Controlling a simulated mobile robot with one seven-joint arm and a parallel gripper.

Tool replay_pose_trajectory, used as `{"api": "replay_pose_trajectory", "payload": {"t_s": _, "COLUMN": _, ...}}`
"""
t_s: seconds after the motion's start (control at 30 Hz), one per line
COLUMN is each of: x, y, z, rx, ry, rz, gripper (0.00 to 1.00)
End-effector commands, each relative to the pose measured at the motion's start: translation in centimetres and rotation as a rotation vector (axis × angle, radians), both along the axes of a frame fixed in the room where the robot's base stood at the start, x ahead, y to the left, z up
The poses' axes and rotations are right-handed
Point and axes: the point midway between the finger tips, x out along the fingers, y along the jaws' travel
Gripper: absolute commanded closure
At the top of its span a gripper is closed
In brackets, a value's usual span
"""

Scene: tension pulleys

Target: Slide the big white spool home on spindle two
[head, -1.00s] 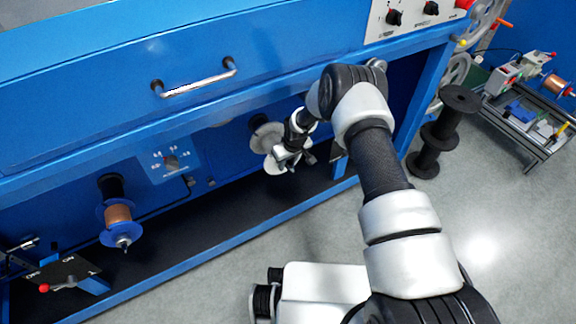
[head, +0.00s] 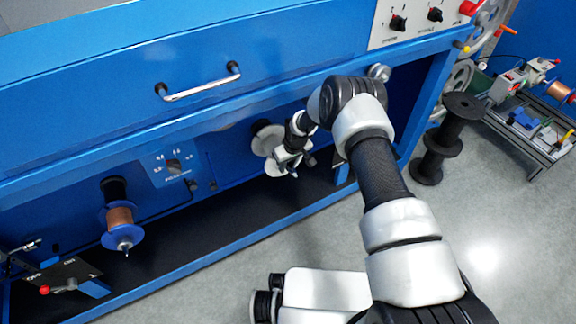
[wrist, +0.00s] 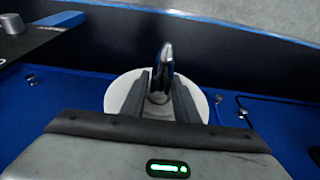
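The big white spool (head: 258,146) sits low in the blue machine's bay, in front of the back panel; my gripper partly covers it in the head view. In the wrist view its pale round flange (wrist: 115,94) shows behind and beside my fingers. A shiny metal spindle end (wrist: 165,60) stands up between the two dark fingers. My gripper (wrist: 160,84) is at the spool's face, with one finger on each side of the spindle. It also shows small in the head view (head: 289,165). I cannot tell whether the fingers press on anything. The spool's hub is mostly hidden.
A copper-wound spool with blue flanges (head: 120,218) is on another spindle at left. A red-tipped lever (head: 45,290) is at lower left. The blue lower rail (head: 215,252) runs along the bay's front. A black spool stack (head: 440,140) stands on the floor at right.

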Motion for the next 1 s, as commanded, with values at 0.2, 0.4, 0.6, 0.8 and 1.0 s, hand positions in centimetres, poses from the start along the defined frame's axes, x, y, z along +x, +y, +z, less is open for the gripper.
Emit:
{"api": "replay_pose_trajectory", "payload": {"t_s": 0.2, "x": -1.3, "y": -0.9, "z": 0.6, "rx": 0.001, "ry": -0.004, "rz": 0.000, "gripper": 0.73}}
{"api": "replay_pose_trajectory", "payload": {"t_s": 0.4, "x": -3.1, "y": -2.1, "z": 0.4, "rx": 0.001, "ry": -0.002, "rz": 0.001, "gripper": 0.73}}
{"api": "replay_pose_trajectory", "payload": {"t_s": 0.6, "x": -4.8, "y": -3.2, "z": 0.4, "rx": 0.001, "ry": -0.001, "rz": 0.000, "gripper": 0.73}}
{"api": "replay_pose_trajectory", "payload": {"t_s": 0.8, "x": -6.2, "y": -4.2, "z": 0.3, "rx": 0.001, "ry": -0.003, "rz": 0.000, "gripper": 0.73}}
{"api": "replay_pose_trajectory", "payload": {"t_s": 1.0, "x": -6.5, "y": -4.4, "z": 0.1, "rx": 0.001, "ry": -0.003, "rz": 0.001, "gripper": 0.73}}
